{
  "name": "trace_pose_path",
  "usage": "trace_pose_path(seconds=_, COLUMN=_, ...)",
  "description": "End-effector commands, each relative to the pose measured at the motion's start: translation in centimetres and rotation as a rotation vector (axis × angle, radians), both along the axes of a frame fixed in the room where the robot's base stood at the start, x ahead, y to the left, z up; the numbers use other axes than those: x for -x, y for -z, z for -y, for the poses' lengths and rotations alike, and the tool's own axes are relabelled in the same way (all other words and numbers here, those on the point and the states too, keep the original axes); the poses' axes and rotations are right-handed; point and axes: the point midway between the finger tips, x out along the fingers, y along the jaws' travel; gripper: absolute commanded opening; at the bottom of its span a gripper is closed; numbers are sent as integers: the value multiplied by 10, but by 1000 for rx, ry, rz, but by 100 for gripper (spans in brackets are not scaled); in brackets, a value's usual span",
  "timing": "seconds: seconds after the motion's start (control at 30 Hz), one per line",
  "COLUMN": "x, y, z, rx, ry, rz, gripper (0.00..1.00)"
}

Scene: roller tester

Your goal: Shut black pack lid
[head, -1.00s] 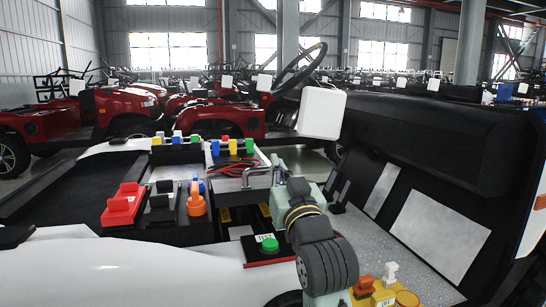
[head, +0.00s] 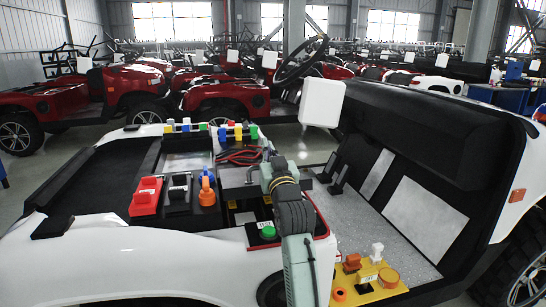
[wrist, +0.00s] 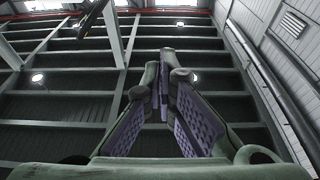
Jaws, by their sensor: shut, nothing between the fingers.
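The black pack (head: 262,244) is a dark box with a red edge, set in the white vehicle body. Its top stands open, with yellow labels inside. A dark grey panel (head: 238,181), which seems to be its raised lid, is at the far side of the opening. My gripper (head: 267,152) is up near the right end of this panel, and my arm hides part of the opening. I cannot tell whether it touches the panel. In the wrist view, the gripper's fingertips (wrist: 163,62) meet, empty, pointing up at the ceiling; no lid shows there.
A green button (head: 268,232) is at the pack's front. Left stand a red block (head: 146,196), a black one (head: 179,189) and an orange knob (head: 207,191). Red cables (head: 240,156) lie behind. A yellow panel (head: 368,287) with knobs and the black seat (head: 420,140) are at right.

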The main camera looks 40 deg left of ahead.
Motion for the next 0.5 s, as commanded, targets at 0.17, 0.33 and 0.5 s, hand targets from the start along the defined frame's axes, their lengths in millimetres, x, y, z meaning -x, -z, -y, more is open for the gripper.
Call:
trace_pose_path(seconds=0.17, x=-8, y=17, z=-8, rx=3, ry=1, rz=-4, gripper=0)
trace_pose_path(seconds=0.33, x=-6, y=32, z=-7, rx=1, ry=1, rz=-1, gripper=0)
trace_pose_path(seconds=0.5, x=-6, y=37, z=-7, rx=1, ry=0, rz=1, gripper=0)
